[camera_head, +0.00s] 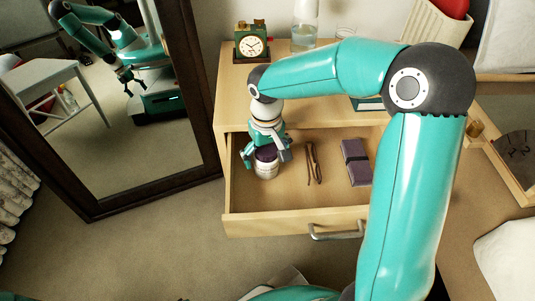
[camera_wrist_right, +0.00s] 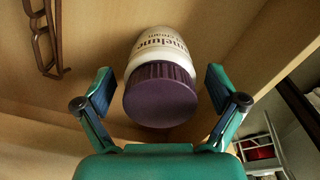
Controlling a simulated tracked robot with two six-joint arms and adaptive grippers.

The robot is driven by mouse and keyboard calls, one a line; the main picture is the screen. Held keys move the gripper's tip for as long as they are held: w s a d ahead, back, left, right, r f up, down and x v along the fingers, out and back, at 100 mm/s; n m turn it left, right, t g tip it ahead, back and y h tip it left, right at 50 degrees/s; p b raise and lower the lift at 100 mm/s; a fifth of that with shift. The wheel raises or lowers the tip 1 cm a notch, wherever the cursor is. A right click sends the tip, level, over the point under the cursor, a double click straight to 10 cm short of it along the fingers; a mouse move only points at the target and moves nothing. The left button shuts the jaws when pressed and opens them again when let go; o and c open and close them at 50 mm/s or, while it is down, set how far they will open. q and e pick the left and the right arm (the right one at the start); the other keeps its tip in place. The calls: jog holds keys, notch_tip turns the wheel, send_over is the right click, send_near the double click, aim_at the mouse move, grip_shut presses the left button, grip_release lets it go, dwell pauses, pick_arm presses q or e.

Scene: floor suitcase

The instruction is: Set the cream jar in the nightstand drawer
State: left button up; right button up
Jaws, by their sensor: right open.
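The cream jar (camera_head: 266,165), white with a dark purple lid, stands upright in the left part of the open nightstand drawer (camera_head: 285,198). In the right wrist view the jar (camera_wrist_right: 159,88) sits between the two spread fingers, with a gap on each side. My right gripper (camera_head: 268,156) is open around the jar's upper part, reaching down from above. The nightstand (camera_head: 233,95) is light wood, and my right arm hides part of its top and the drawer's right end. My left gripper cannot be made out in the head view.
In the drawer, folded glasses (camera_head: 313,163) and a dark purple notebook (camera_head: 356,162) lie right of the jar. A green clock (camera_head: 252,43) and a glass carafe (camera_head: 304,27) stand on the nightstand. A framed mirror (camera_head: 110,110) stands close on the left.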

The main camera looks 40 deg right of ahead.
notch_tip(320, 180, up, 11)
jog(key=p, duration=0.4)
jog(key=shift+f+p, duration=0.1)
jog(key=shift+p, duration=0.25)
jog(key=shift+r, duration=0.7)
